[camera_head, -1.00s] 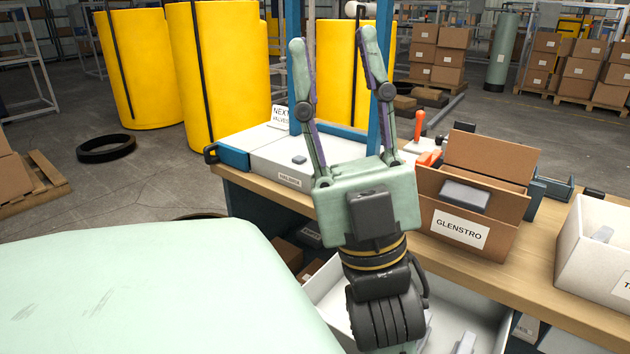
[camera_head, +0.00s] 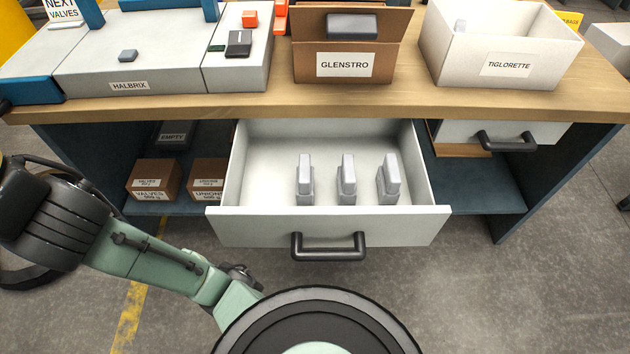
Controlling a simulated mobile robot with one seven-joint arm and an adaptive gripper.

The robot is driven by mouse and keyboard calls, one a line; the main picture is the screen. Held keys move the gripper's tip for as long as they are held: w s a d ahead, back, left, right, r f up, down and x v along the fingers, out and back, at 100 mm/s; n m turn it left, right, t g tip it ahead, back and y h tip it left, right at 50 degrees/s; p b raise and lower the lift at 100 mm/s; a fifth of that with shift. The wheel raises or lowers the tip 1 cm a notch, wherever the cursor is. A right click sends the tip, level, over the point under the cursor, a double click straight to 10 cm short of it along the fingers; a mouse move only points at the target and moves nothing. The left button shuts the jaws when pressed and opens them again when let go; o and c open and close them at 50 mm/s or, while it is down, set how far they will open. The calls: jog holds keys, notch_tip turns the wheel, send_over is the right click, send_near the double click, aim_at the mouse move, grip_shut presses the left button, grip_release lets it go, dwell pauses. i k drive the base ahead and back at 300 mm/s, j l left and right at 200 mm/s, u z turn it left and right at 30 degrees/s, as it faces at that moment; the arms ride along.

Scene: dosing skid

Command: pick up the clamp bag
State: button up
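No label that I can read says clamp, so I cannot tell which item is the clamp bag. Three pale grey upright packs stand in a row in the open white drawer (camera_head: 260,226): a left pack (camera_head: 305,181), a middle pack (camera_head: 347,181) and a right pack (camera_head: 388,181). A darker grey pack (camera_head: 352,26) shows in the cardboard GLENSTRO box (camera_head: 310,66). My arm crosses the lower left; my gripper is out of view.
The drawer is pulled out below the wooden bench (camera_head: 250,104). Its dark handle (camera_head: 328,247) faces the front. Small cartons (camera_head: 153,181) sit on the shelf at left. A second drawer (camera_head: 545,133) is at right. The grey HALBRIX unit (camera_head: 165,75) stands on the bench.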

aim_at(304, 193)
jog(key=l+u, duration=0.1)
jog(key=u, duration=0.65)
jog(key=l+u, duration=0.25)
jog(key=k+l+u, duration=0.25)
jog(key=l, duration=0.2)
jog(key=l+u, duration=0.3)
jog(key=k+l+u, duration=0.1)
jog(key=l, duration=0.25)
jog(key=k+l, duration=0.3)
jog(key=k+l+u, duration=0.15)
jog(key=l, duration=0.25)
jog(key=k+l, duration=0.25)
jog(key=l, duration=0.15)
jog(key=k+l, duration=0.25)
jog(key=l, duration=0.15)
jog(key=i+j, duration=0.1)
